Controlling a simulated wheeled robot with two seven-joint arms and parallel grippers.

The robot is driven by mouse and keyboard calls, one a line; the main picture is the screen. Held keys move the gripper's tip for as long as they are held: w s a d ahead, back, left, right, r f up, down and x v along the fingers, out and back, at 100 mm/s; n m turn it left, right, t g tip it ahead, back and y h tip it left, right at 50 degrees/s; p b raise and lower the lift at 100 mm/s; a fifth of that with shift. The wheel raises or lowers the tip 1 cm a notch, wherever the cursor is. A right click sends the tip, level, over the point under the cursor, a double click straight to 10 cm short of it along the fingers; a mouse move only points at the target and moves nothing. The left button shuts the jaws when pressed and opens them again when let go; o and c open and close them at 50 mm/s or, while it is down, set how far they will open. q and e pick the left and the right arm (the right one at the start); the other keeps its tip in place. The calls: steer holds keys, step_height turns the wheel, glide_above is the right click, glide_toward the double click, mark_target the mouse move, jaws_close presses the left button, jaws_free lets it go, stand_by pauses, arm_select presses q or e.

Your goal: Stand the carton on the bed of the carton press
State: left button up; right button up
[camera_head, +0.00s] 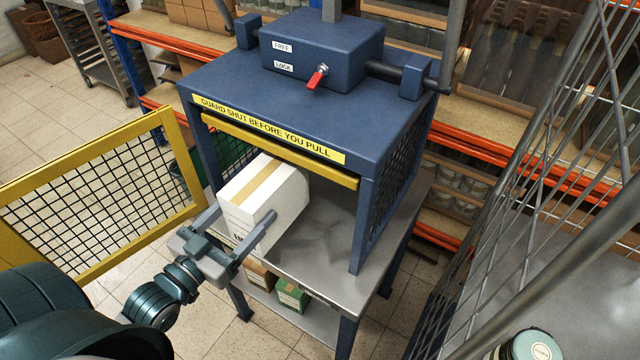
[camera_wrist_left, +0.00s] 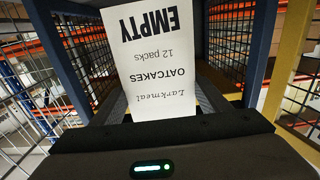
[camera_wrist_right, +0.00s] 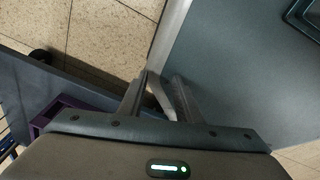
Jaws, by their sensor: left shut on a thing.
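The carton (camera_head: 267,205) is a white box with tan tape along its top, and it stands upright at the front opening of the blue carton press (camera_head: 240,75). My left gripper (camera_head: 240,227) is shut on the carton, one finger at each side. The left wrist view shows the carton's printed face (camera_wrist_left: 155,60) close up, with "EMPTY" upside down there. The grey metal press bed (camera_head: 325,255) lies below and to the right. I cannot tell whether the carton's base touches it. My right gripper (camera_wrist_right: 160,85) is open and empty, its fingers a little apart, outside the head view.
A yellow-framed mesh guard (camera_head: 100,200) stands swung open at the left. A yellow bar (camera_head: 280,150) crosses the press opening above. Small boxes (camera_head: 291,294) sit on the shelf under the bed. A wire cage (camera_head: 560,150) stands at the right.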

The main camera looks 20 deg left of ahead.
arm_select(q)
steer(key=shift+w, duration=0.1)
